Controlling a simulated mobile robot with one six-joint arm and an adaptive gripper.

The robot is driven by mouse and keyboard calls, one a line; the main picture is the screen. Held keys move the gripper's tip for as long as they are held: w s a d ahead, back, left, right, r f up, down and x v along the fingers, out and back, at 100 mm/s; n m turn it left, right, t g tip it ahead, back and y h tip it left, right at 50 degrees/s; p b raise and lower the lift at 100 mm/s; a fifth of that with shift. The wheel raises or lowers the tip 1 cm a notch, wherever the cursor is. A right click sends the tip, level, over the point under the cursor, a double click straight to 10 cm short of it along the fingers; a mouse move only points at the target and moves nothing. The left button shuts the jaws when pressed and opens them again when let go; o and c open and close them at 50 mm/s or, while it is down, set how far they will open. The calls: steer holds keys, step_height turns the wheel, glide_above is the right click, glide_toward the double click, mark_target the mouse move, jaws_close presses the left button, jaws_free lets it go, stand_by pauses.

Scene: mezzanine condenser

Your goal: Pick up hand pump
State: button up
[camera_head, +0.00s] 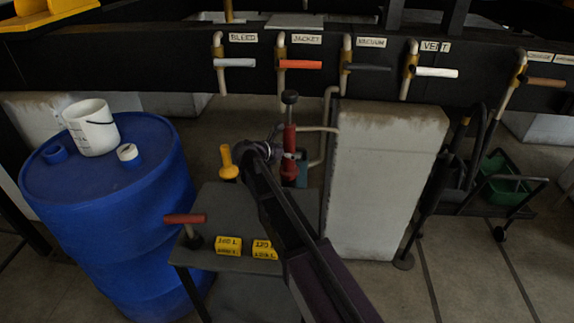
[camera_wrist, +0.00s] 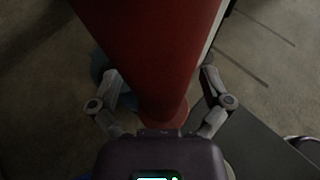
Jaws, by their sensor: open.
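The hand pump (camera_head: 290,140) is a red upright cylinder with a black knob on top. It stands beyond the small dark table, close to the grey block. My gripper (camera_head: 276,148) is at its left side, partly overlapping it in the head view. In the wrist view the red pump body (camera_wrist: 155,45) fills the middle, tapering toward the gripper. The open fingers of my gripper (camera_wrist: 160,80) are on either side of it. I cannot tell whether either finger touches it. The pump's lower part is partly hidden by my arm in the head view.
A blue drum (camera_head: 110,185) with a white bucket (camera_head: 91,128) stands left. The dark table (camera_head: 212,200) holds a yellow-handled item (camera_head: 228,162), a red-handled tool (camera_head: 186,219) and yellow labelled blocks (camera_head: 229,246). A tall grey block (camera_head: 385,180) is right of the pump. Labelled valve handles (camera_head: 300,64) line the beam above.

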stand_by(0.4)
jaws_close()
steer(key=shift+r, duration=0.25)
step_height(320, 180, up, 28)
steer(key=p, duration=2.8)
steer(key=shift+f, duration=0.25)
